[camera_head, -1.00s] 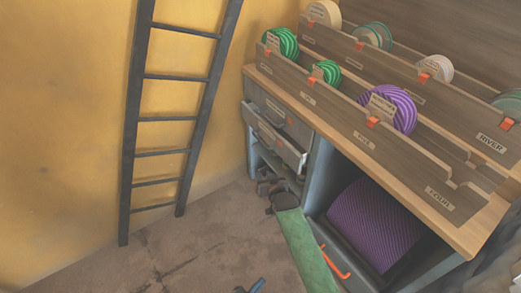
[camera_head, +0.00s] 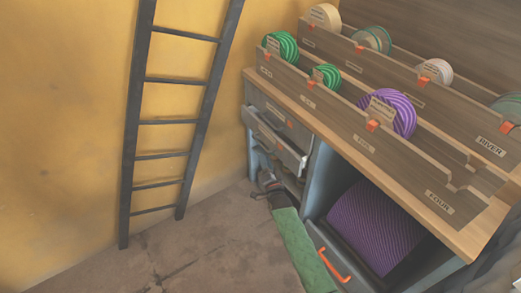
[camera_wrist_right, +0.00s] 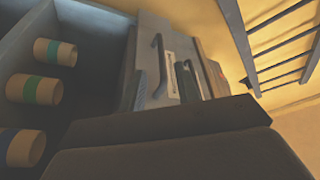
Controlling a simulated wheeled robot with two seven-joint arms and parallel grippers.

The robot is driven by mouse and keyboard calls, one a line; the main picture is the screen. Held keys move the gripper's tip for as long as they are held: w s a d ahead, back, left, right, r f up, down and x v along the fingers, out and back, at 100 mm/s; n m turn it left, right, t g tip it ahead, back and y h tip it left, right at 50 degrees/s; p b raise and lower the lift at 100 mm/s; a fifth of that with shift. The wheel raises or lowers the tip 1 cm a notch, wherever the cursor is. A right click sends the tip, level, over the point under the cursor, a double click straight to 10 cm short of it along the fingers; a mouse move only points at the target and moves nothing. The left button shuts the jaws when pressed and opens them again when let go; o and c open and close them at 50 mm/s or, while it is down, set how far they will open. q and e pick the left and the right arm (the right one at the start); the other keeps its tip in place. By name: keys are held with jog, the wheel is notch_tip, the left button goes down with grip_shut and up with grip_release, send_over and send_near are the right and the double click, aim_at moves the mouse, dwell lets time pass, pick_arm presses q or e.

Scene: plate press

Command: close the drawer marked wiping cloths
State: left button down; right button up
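A grey drawer (camera_head: 272,141) with a dark handle and a small label stands pulled partly out on the left of the bench. The label is too small to read. The wrist view shows a drawer front with a dark handle (camera_wrist_right: 160,66) and a pale label strip. My right gripper (camera_head: 266,182), on the green forearm, is low beside the drawers, below the pulled-out drawer. In the wrist view its two padded fingers (camera_wrist_right: 163,88) look apart, with the drawer front beyond them and nothing clearly held. My left gripper is out of view.
Another grey drawer (camera_head: 269,104) sits above, looking shut. A purple roll (camera_head: 372,226) lies in an open bay with an orange handle (camera_head: 333,267) in front. Plate racks (camera_head: 365,143) stand on the bench. A ladder (camera_head: 180,120) leans on the yellow wall. The floor between is clear.

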aim_at(260, 144)
jog(key=shift+m, duration=0.3)
jog(key=shift+x, duration=3.95)
grip_shut()
